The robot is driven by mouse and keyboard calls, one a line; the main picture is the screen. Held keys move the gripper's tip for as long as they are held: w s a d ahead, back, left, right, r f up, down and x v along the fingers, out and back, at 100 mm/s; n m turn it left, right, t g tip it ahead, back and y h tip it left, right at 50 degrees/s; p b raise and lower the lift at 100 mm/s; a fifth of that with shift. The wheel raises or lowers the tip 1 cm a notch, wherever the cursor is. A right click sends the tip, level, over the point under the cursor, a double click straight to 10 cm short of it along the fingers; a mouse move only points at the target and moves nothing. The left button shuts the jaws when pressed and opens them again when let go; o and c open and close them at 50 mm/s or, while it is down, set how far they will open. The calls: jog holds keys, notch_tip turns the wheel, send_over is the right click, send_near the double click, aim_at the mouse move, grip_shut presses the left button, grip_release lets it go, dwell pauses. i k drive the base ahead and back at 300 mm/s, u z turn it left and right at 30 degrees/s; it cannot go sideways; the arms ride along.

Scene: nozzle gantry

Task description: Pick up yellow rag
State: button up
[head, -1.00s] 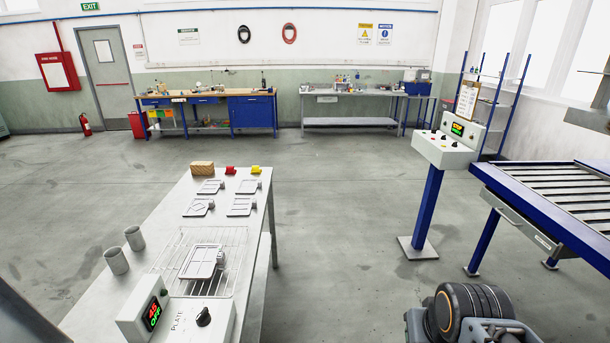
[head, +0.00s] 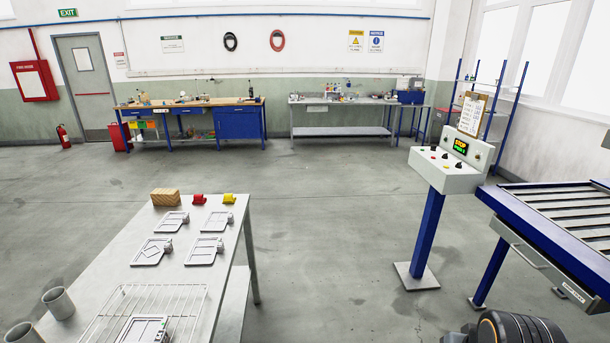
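The yellow rag (head: 229,199) lies in a small bunched heap at the far end of the grey metal table (head: 95,262), near its right corner. A red rag (head: 199,199) lies just to its left, a small gap apart. A tan block (head: 165,197) sits left of the red rag. My gripper is not in the head view.
Several flat metal plates (head: 202,251) with small fittings lie nearer on the table, with a wire rack (head: 170,300) and two metal cups (head: 59,303) closer still. A control pedestal (head: 447,171) and a roller conveyor (head: 560,235) stand at right. The floor between is clear.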

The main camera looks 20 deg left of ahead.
aim_at(227, 197)
jog(key=u, duration=0.1)
jog(key=i, duration=2.3)
jog(key=u, duration=0.7)
jog(key=i, duration=1.1)
jog(key=u, duration=1.95)
jog(key=i, duration=0.85)
jog(key=u, duration=0.7)
